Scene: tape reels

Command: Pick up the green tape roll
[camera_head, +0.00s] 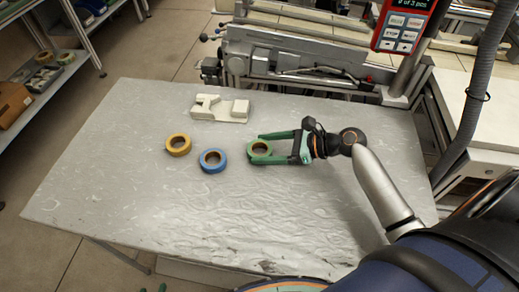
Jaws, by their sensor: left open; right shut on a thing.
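The green tape roll (260,153) lies on the grey table, right of the blue tape roll. My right gripper (258,148) reaches in from the right. Its two green fingers are closed on the roll from either side. I cannot tell whether the roll is lifted off the table. My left gripper (153,288) shows only as two green fingertips, apart, at the bottom edge, in front of the table; the rest of it is out of the picture.
A blue tape roll (213,166) and a yellow tape roll (178,150) lie to the left on the table (110,190). A white holder (222,117) stands behind them. Machinery (290,62) borders the table's back edge. The table's front and left are clear.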

